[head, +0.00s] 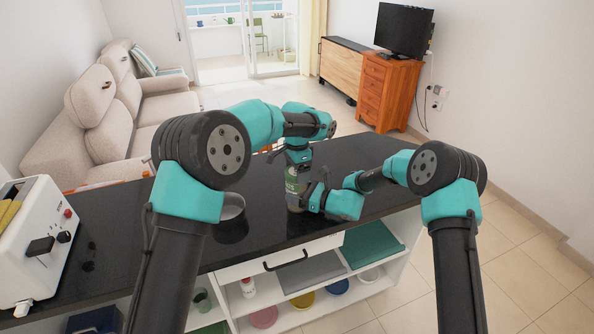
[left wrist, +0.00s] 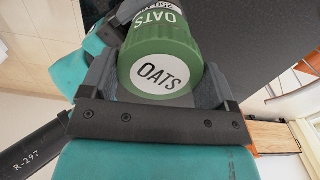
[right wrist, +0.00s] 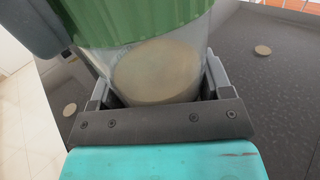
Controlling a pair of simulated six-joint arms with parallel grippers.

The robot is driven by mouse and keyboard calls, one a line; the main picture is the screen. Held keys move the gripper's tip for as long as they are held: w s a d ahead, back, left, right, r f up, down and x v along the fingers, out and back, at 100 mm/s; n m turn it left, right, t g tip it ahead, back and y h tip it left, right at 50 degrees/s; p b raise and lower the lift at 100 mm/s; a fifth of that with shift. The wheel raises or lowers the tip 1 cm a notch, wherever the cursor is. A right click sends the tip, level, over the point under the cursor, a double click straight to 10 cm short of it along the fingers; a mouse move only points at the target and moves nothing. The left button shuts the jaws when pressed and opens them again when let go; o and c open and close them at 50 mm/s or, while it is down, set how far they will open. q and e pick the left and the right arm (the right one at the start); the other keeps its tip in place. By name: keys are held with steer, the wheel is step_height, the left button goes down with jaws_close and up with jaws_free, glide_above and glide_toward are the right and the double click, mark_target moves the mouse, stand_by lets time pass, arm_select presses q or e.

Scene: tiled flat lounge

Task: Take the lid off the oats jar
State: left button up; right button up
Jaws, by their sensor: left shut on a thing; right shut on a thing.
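The oats jar (head: 292,184) stands on the black counter, partly hidden by my grippers. Its green lid (left wrist: 160,50) has a round white OATS label on top in the left wrist view. My left gripper (left wrist: 158,88) comes from above and is shut on the lid, one finger on each side. My right gripper (right wrist: 158,92) is shut on the clear lower body of the jar (right wrist: 155,75), low and from the right in the head view. Pale contents show through the body. I see no clear gap between lid and jar.
A white toaster (head: 30,240) stands at the counter's left end. A round grey-rimmed dish (head: 233,204) is left of the jar, partly behind my left arm. Small beige discs (right wrist: 263,50) lie on the counter. The counter right of the jar is mostly clear.

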arm_select(q)
steer(key=shift+n, duration=1)
steer(key=shift+r, duration=1.1)
steer(key=shift+r, duration=2.05)
arm_select(e)
steer(key=o, duration=1.8)
steer(key=shift+c, duration=0.2)
steer(key=v, duration=1.2)
